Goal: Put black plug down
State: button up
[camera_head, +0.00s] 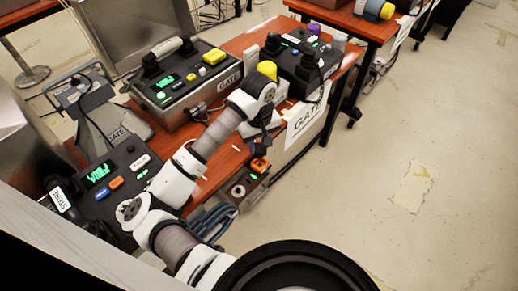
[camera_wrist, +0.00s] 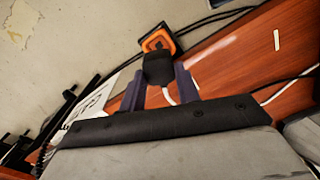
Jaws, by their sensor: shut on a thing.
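My gripper (camera_wrist: 159,82) is shut on the black plug (camera_wrist: 158,69), which sits between its two dark fingers in the wrist view. A white cable shows between the fingers below the plug. An orange-rimmed black socket piece (camera_wrist: 160,40) lies directly beyond the plug and overlaps it in view. I cannot tell whether plug and socket are joined. In the head view my gripper (camera_head: 257,146) points down at the front edge of the wooden table, just above the orange piece (camera_head: 260,165). The plug is hard to make out there.
The reddish wooden table (camera_head: 221,170) has a narrow bare strip near its edge. A yellow-knobbed GATE console (camera_head: 188,85), another phone console (camera_head: 303,60) and a STORE console (camera_head: 112,186) crowd it. A small box with a green light (camera_head: 240,189) sits below the edge. Floor is open at right.

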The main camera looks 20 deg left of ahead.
aim_at(259, 146)
notch_tip(259, 146, down, 4)
jog(key=shift+f+p, duration=0.2)
jog(key=shift+p, duration=0.2)
jog(key=shift+f+b, duration=0.3)
jog(key=shift+b, duration=0.2)
jog(key=o, duration=1)
jog(key=shift+r, duration=0.1)
